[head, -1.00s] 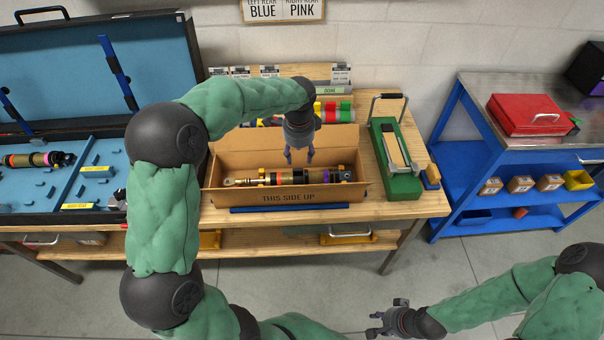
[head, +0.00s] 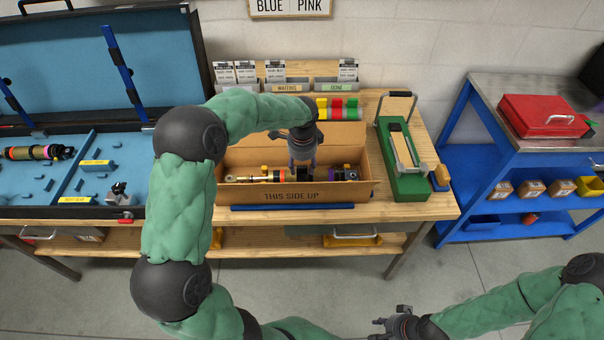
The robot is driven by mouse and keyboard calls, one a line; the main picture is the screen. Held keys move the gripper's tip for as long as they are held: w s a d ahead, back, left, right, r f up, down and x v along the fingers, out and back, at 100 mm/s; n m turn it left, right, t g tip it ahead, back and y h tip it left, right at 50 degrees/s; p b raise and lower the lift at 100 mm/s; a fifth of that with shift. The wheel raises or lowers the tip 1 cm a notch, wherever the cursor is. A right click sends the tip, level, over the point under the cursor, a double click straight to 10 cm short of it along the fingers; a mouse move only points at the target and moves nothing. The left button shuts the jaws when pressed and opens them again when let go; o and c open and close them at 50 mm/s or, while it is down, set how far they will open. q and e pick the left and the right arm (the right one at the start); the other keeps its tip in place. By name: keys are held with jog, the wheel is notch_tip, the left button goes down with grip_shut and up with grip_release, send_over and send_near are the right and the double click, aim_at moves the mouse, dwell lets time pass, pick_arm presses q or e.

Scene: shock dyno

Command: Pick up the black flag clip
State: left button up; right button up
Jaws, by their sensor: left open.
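My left gripper (head: 303,166) points down into the open cardboard box (head: 290,197) on the wooden bench. It is open, and its fingers cover the middle of the shock absorber (head: 262,176) lying in the box. The shock has a gold body, a purple band and dark parts at its right end. I cannot make out a black flag clip for certain; small dark parts near the fingers are too small or hidden to tell. My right gripper (head: 379,328) is open and empty, low in front of the bench, away from the box.
Colored pieces (head: 337,110) in red, green and yellow stand behind the box. A green fixture (head: 408,186) with a handle is to its right. The open blue-lined case (head: 110,152) is at left. A blue cart (head: 470,160) with a red toolbox (head: 542,117) is at right.

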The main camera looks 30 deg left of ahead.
aim_at(302, 168)
pick_arm(q)
notch_tip(302, 168, down, 2)
jog(key=shift+w+a+f, duration=0.1)
jog(key=shift+w+f, duration=0.05)
jog(key=shift+f, duration=0.05)
jog(key=shift+c, duration=0.3)
jog(key=c, duration=0.9)
notch_tip(302, 168, up, 10)
jog(key=p, duration=0.2)
jog(key=shift+p, duration=0.35)
jog(key=shift+r, duration=0.15)
